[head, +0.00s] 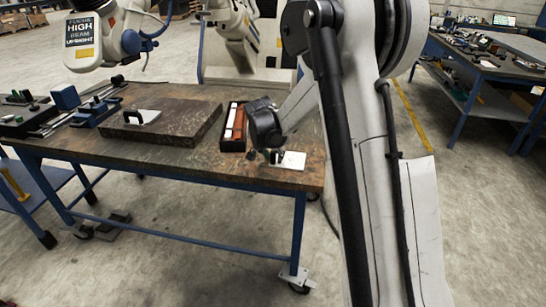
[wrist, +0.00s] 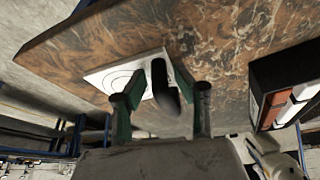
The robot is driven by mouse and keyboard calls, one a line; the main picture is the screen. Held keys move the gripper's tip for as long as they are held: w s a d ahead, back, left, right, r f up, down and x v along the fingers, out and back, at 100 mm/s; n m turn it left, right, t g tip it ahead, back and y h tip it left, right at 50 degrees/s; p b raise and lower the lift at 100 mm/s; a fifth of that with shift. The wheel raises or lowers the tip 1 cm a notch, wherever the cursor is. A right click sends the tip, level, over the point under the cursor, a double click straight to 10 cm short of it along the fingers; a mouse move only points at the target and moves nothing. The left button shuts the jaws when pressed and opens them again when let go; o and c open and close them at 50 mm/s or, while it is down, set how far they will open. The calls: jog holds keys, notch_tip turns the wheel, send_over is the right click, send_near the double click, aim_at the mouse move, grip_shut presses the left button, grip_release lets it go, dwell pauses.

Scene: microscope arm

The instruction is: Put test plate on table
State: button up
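A white test plate (head: 293,161) with a dark upright handle lies at the right front of the brown table top (head: 235,170). In the wrist view the plate (wrist: 118,74) shows ring markings, and its black handle (wrist: 166,82) stands between my green fingers. My gripper (wrist: 160,112) is open, with a gap visible between the handle and each finger. In the head view my gripper (head: 275,154) is low over the plate, and my arm partly hides that area. A similar white plate with a handle (head: 142,117) sits on the raised dark slab (head: 190,120) further left.
A dark box with red and white blocks (head: 233,128) stands just left of my gripper; it also shows in the wrist view (wrist: 285,88). A microscope head (head: 105,35) hangs over the table's back left. Blue tools (head: 65,98) lie at the left. The table's front strip is clear.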

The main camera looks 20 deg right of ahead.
jog(key=shift+o, duration=0.2)
jog(key=shift+r, duration=0.1)
jog(key=p+v, duration=0.1)
jog(key=v, duration=1.1)
jog(key=s+a+r+n+t+y, duration=0.1)
jog(key=s+a+r+n, duration=0.15)
jog(key=s+r, duration=0.4)
jog(key=s+a+r+n+t+y, duration=0.1)
jog(key=s+a+r+n, duration=0.2)
jog(key=s, duration=0.6)
jog(key=s+a+f+n+t, duration=0.1)
jog(key=s+a+n, duration=0.1)
jog(key=s, duration=0.6)
jog(key=s+a+f+n+t+y, duration=0.1)
jog(key=s+a, duration=0.3)
jog(key=s, duration=0.5)
jog(key=shift+s+f+n, duration=0.25)
jog(key=shift+n, duration=0.2)
